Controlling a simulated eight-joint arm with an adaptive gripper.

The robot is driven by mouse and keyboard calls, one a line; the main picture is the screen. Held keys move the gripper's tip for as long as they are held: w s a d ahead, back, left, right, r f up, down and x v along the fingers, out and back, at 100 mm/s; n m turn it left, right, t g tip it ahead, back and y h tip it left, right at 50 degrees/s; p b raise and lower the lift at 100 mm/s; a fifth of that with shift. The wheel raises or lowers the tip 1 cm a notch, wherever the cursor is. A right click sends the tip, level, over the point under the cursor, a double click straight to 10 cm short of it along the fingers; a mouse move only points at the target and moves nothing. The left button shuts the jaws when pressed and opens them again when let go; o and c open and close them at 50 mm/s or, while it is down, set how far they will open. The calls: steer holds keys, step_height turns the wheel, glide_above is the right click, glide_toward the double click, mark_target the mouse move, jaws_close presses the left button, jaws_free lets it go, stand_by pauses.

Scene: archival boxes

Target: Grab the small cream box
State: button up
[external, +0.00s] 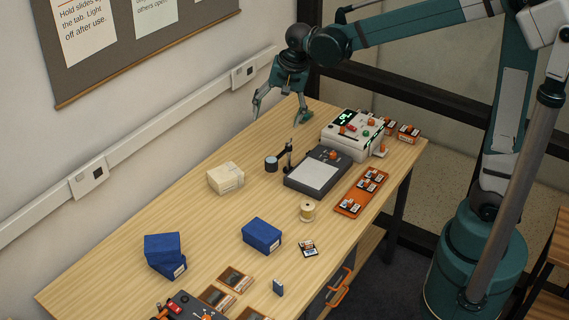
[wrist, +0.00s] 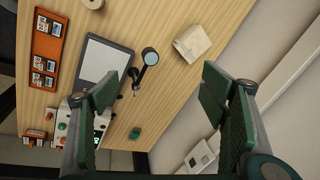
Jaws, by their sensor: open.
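The small cream box (external: 226,178) sits on the wooden table, left of the middle in the external view. It has a pale label on its side. In the wrist view the cream box (wrist: 192,42) lies near the top, right of centre, by the table's wall-side edge. My gripper (external: 277,114) is open and empty, above the far end of the table and away from the box. In the wrist view its two fingers (wrist: 160,95) stand wide apart with nothing between them.
A magnifier on a stand (external: 273,163) and a grey light pad (external: 318,171) stand right of the box. A white device (external: 352,135), spool (external: 307,210), orange tray (external: 362,192) and blue boxes (external: 262,236) are also on the table. The wall runs along the left.

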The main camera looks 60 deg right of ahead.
steer(key=w+a+f+m+g, duration=0.25)
steer(key=w+f+m, duration=0.25)
steer(key=w+f, duration=0.5)
steer(key=m, duration=0.4)
glide_above(225, 172)
steer(key=shift+g, duration=0.25)
steer(key=f, duration=1)
steer(key=shift+s+f, duration=0.3)
steer(key=shift+w+a+f, duration=0.1)
steer(key=shift+w+f, duration=0.05)
steer(key=shift+f, duration=0.2)
steer(key=shift+f, duration=1.25)
steer(key=shift+w+f, duration=0.1)
steer(key=shift+f, duration=2.5)
steer(key=c, duration=1.1)
